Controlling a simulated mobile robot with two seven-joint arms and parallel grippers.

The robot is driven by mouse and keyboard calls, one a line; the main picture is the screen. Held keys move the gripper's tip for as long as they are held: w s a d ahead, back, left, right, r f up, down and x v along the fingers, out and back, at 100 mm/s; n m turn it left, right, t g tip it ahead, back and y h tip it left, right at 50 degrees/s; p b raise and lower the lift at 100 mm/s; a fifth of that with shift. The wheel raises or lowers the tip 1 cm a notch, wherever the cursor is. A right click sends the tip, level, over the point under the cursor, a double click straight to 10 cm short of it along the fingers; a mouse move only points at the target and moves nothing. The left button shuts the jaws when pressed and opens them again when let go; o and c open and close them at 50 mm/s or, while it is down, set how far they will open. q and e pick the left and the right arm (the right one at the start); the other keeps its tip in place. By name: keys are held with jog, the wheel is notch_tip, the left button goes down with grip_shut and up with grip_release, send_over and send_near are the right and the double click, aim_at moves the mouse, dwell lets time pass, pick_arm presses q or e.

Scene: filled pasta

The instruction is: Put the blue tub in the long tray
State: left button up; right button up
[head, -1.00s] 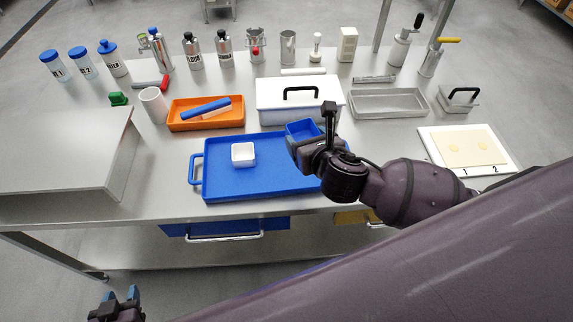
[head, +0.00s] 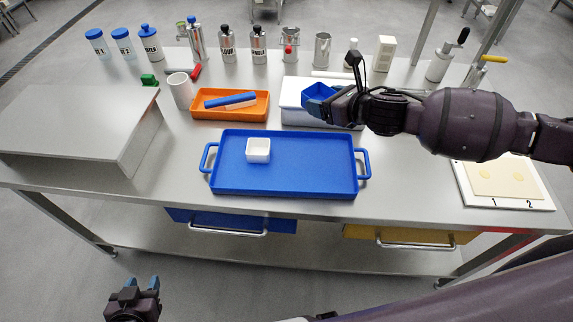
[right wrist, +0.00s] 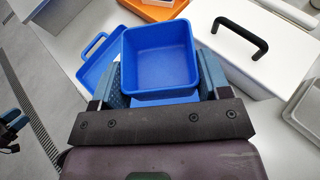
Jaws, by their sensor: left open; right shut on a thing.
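The blue tub (head: 318,92) is square, open-topped and empty. My right gripper (head: 324,104) is shut on it, with a finger on either side in the right wrist view (right wrist: 161,84). The larger blue tray with handles (head: 310,165) lies in front, holding a small white tub (head: 258,150). My left gripper (head: 131,288) is open and empty, off the table's front.
The white lidded box (right wrist: 265,45) with a black handle stands beside the held tub. An orange tray (head: 230,106) with a blue-handled tool is left of it. Canisters and bottles line the back. A white numbered board (head: 508,187) is at the right.

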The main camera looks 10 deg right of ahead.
aim_at(318, 162)
notch_tip(318, 162, down, 20)
jog(key=b, duration=0.3)
jog(key=shift+w+b, duration=0.1)
jog(key=shift+b, duration=0.3)
jog(key=o, duration=0.9)
jog(key=shift+d+r, duration=0.15)
jog(key=p+v, duration=0.1)
jog(key=v, duration=1)
jog(key=shift+p, duration=0.3)
jog(key=shift+s+d+r, duration=0.1)
jog(key=shift+s+d, duration=0.05)
jog(key=shift+s, duration=0.3)
